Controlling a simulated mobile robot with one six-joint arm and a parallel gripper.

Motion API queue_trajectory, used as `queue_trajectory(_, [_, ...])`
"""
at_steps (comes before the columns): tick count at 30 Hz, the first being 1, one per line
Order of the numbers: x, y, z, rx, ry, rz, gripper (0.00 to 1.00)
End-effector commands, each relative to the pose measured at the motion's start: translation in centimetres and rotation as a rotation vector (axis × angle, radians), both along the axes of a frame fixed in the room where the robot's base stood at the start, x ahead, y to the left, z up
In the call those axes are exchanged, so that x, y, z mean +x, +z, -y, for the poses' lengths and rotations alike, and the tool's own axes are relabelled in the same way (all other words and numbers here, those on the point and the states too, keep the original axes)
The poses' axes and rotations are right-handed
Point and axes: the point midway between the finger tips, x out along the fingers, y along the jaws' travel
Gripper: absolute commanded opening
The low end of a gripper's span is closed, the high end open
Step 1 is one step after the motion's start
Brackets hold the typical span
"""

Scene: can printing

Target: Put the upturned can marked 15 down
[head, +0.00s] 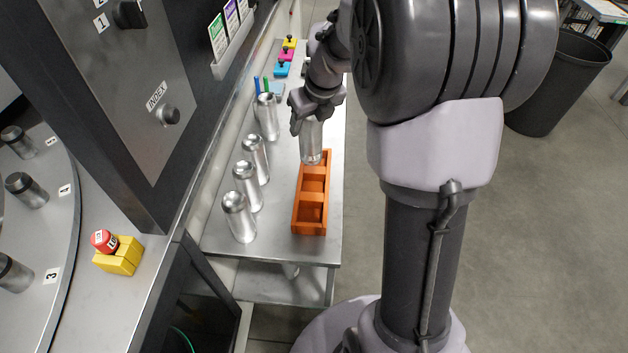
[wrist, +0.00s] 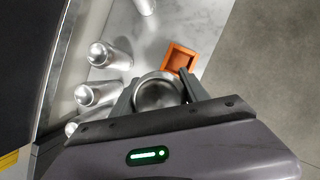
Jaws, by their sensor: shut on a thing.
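My gripper (head: 314,118) is shut on a silver can (head: 311,142) above the far end of an orange rack (head: 310,229). The held can also shows between the fingers in the wrist view (wrist: 158,92), its round end facing the camera. No number can be read on it. Whether its lower end is inside the rack or just above it I cannot tell. The nearer compartments of the rack look empty. In the wrist view one square compartment of the orange rack (wrist: 181,56) shows just beyond the can.
Several silver cans stand in a row left of the rack, the nearest one here (head: 239,217). The metal table (head: 275,243) has a dark machine along its left side. Coloured ink pots (head: 282,69) are at its far end. A red stop button (head: 104,240) is at left.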

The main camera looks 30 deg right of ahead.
Motion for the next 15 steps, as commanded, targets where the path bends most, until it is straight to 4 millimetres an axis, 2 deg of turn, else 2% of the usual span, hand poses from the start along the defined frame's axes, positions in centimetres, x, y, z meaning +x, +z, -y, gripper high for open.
queue_trajectory(1, [-0.8, 0.4, -0.2, 0.001, -0.016, -0.003, 0.15])
queue_trajectory(4, [-2.0, -0.4, -0.5, 0.0, -0.045, 0.0, 0.15])
queue_trajectory(9, [-2.5, -4.9, -0.6, 0.001, -0.059, 0.0, 0.15])
queue_trajectory(15, [-2.4, -7.9, -0.6, -0.001, -0.058, 0.001, 0.15])
